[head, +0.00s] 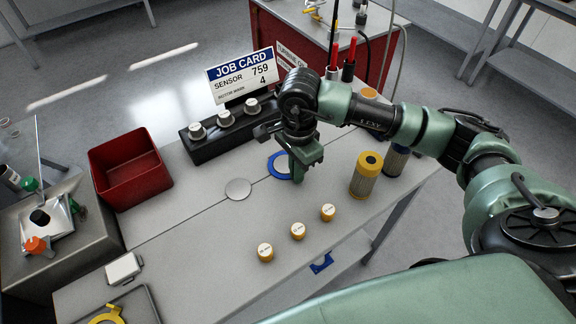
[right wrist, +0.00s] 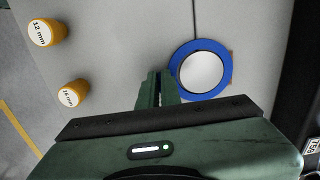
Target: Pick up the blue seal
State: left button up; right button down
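The blue seal is a flat blue ring (head: 271,161) on the light grey table, partly hidden behind my right gripper in the head view. In the right wrist view the whole blue ring (right wrist: 225,70) shows around a pale grey round area. My right gripper (head: 297,181) points down at the ring's near right side. Its fingers (right wrist: 158,88) sit close together in the wrist view, overlapping the ring's left edge. I cannot tell whether they touch it or have a gap. My left gripper is not in view.
A grey disc (head: 238,189) lies left of the ring. A black block with knobs (head: 213,141), the job card (head: 243,76) and a red bin (head: 130,168) stand behind.

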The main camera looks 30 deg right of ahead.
notch_tip(320, 180, up, 20)
jog(key=b, duration=0.2)
jog(key=s+a+f+n, duration=0.3)
jog(key=f+n, duration=0.5)
jog(key=n, duration=0.8)
jog(key=shift+s+a+f, duration=0.2)
jog(key=shift+s, duration=0.3)
